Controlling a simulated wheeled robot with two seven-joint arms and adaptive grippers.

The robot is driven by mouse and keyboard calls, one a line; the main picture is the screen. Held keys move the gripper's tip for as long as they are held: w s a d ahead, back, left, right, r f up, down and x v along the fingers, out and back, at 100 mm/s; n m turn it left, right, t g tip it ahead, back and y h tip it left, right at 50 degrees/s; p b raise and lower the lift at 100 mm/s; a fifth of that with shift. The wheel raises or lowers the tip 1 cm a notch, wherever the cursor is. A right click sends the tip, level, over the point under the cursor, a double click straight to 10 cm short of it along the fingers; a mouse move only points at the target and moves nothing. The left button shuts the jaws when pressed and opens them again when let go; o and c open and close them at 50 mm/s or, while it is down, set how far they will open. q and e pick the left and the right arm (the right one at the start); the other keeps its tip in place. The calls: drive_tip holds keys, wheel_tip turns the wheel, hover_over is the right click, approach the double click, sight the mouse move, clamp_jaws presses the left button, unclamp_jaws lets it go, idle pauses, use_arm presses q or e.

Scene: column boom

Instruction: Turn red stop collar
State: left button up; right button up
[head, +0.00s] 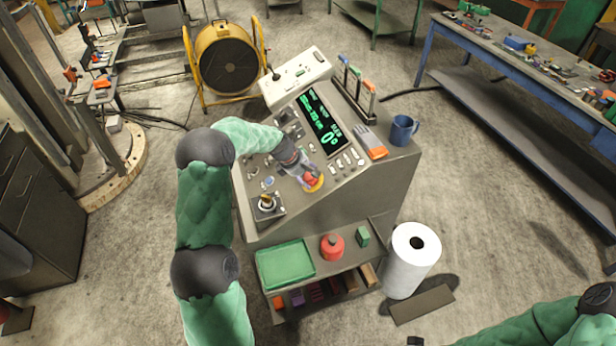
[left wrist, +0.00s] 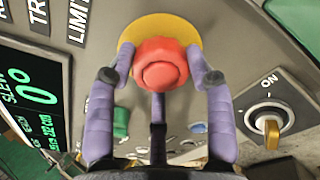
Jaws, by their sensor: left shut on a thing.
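The red stop collar (head: 310,179) sits on a yellow round plate on the sloping face of the grey console (head: 330,207). In the left wrist view the red collar (left wrist: 161,64) shows large, with a round button top, in front of the yellow plate (left wrist: 186,28). My left gripper (head: 306,176) reaches down to it from the left. Its purple fingers (left wrist: 158,72) stand on both sides of the collar and are shut on it.
A yellow knob (left wrist: 271,128) marked ON is nearby. A white roll (head: 410,262) stands on the floor.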

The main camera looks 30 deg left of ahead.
use_arm(q)
drive_tip(key=shift+f, duration=0.1)
drive_tip(key=m+b, duration=0.4)
drive_tip(key=m, duration=0.1)
drive_tip(key=shift+s+d+f, duration=0.1)
drive_tip(key=shift+f, duration=0.1)
drive_tip(key=shift+s+d+m+t+b, duration=0.1)
drive_tip(key=shift+m+t+b, duration=0.2)
drive_tip(key=shift+m+b, duration=1.9)
drive_tip(key=o, duration=1.1)
drive_tip(key=shift+r, duration=0.2)
